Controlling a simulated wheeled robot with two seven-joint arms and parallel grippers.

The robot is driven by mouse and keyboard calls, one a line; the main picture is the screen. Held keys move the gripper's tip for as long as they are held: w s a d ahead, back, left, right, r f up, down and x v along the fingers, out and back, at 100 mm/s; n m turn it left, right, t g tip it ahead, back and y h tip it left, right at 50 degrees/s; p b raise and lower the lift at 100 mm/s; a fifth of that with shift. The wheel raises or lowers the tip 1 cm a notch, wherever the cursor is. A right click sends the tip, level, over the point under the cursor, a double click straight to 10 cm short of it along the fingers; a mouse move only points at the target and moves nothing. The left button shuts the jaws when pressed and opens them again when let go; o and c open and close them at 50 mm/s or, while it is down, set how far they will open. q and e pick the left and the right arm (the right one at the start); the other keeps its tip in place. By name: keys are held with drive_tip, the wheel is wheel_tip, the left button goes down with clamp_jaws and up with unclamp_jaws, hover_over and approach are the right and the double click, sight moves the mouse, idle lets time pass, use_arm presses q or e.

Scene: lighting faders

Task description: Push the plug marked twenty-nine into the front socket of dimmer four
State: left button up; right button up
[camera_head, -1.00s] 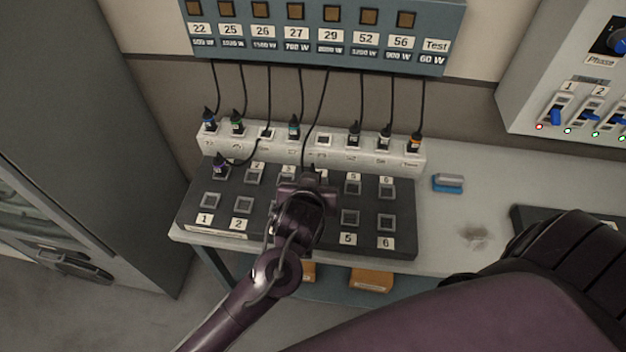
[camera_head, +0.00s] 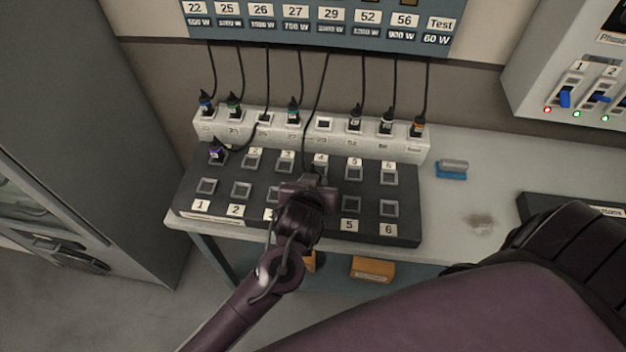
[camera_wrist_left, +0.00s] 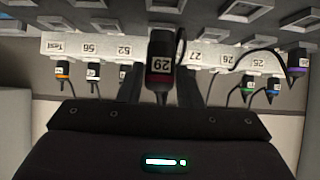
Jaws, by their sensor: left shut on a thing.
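The plug marked 29 (camera_wrist_left: 160,64) is black with a red band. In the left wrist view it sits between the fingers of my left gripper (camera_wrist_left: 161,88), which is shut on it. In the head view my left gripper (camera_head: 308,188) is over the black dimmer board (camera_head: 270,205), around column four, and hides the plug. The rear socket of dimmer four (camera_head: 320,171) shows partly, just behind the gripper. The front socket of dimmer four is hidden by my gripper and wrist. I cannot tell whether the plug touches it. My right gripper is out of view.
Cables hang from the blue-grey panel (camera_head: 385,32) to plugs in the white strip (camera_head: 215,125); its slot 29 (camera_head: 324,124) is empty. A purple-banded plug (camera_head: 217,153) stands in dimmer one's rear socket.

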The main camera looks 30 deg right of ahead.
use_arm(q)
drive_tip(key=shift+f, duration=0.35)
idle(0.3)
drive_tip(key=shift+f+b, duration=0.65)
drive_tip(key=shift+f, duration=0.35)
drive_tip(key=shift+f, duration=1.05)
idle(1.9)
drive_tip(key=o, duration=1.1)
drive_tip(key=shift+o, duration=0.2)
drive_tip(key=shift+r, duration=0.1)
drive_tip(key=v, duration=0.7)
drive_tip(key=shift+s+a+r+b, duration=0.2)
drive_tip(key=shift+s+a+b, duration=0.05)
drive_tip(key=shift+b, duration=0.2)
